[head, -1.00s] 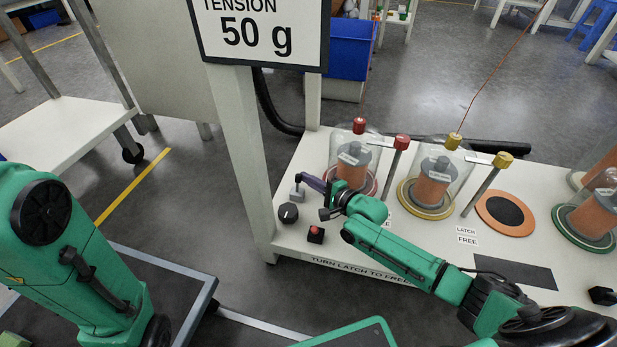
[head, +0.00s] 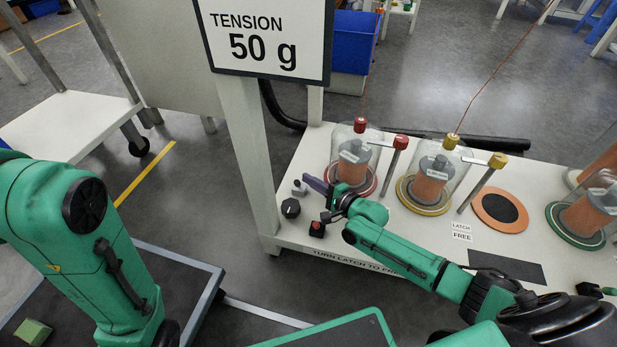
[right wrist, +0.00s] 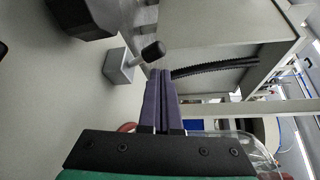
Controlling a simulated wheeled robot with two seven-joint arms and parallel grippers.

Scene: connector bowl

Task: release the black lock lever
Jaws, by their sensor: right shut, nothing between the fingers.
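The lock lever shows in the right wrist view as a short arm with a black tip (right wrist: 153,50) on a grey block (right wrist: 119,67). In the head view its small grey block (head: 298,189) stands at the left end of the white bench. My right gripper (head: 307,180) has its purple fingers together, with nothing between them. In the right wrist view the fingertips (right wrist: 160,74) are just below the black tip; whether they touch it I cannot tell. My left arm is at the left; its gripper is out of view.
A black knob (head: 290,208) and a red button (head: 317,229) sit close by on the bench (head: 420,225). Spools under clear domes stand behind, with a red-topped post (head: 401,142) and a yellow-topped post (head: 498,160). The sign post (head: 247,150) rises at the left.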

